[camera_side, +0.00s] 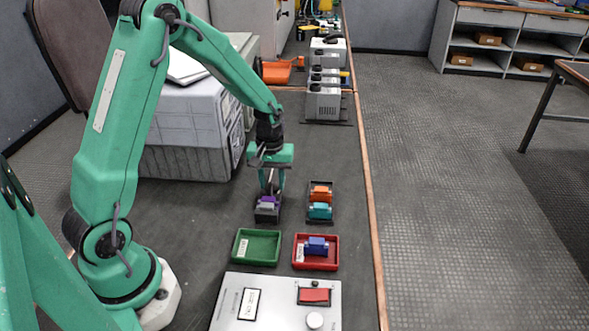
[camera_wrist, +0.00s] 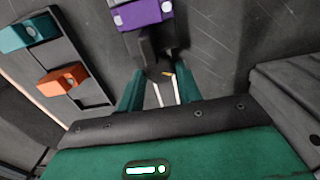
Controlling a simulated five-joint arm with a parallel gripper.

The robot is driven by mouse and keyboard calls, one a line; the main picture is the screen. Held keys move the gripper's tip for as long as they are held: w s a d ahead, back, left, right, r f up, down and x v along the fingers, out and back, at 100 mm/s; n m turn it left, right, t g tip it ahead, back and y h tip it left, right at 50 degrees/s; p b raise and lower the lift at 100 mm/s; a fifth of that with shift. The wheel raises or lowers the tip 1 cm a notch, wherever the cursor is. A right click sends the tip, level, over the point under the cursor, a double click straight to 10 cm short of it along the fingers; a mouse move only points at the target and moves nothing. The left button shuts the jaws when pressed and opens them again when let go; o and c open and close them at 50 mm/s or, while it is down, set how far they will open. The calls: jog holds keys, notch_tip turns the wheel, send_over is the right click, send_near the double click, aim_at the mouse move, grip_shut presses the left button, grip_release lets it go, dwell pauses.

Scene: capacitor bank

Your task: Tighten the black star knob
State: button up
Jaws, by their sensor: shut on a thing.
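My gripper (camera_side: 271,188) points down behind the purple block of the left rack. In the wrist view, my gripper (camera_wrist: 160,90) has its fingers closed around a dark part (camera_wrist: 152,52), which I take to be the black star knob. Its star shape cannot be made out, and the fingers hide part of it. It sits right beside the purple block (camera_wrist: 143,14). In the side view, the purple block (camera_side: 268,199) stands behind a grey block (camera_side: 266,207), and the knob is hidden by the gripper and blocks.
A second rack to the right holds an orange block (camera_side: 320,192) and a teal block (camera_side: 319,211). Nearer are an empty green tray (camera_side: 257,247) and a red tray (camera_side: 300,240) holding a blue block (camera_side: 316,246). A panel (camera_side: 245,285) with a red switch lies in front.

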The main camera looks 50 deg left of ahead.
jog(key=shift+m, duration=2.8)
jog(key=o, duration=0.9)
jog(key=shift+r, duration=0.15)
jog(key=shift+r, duration=3.4)
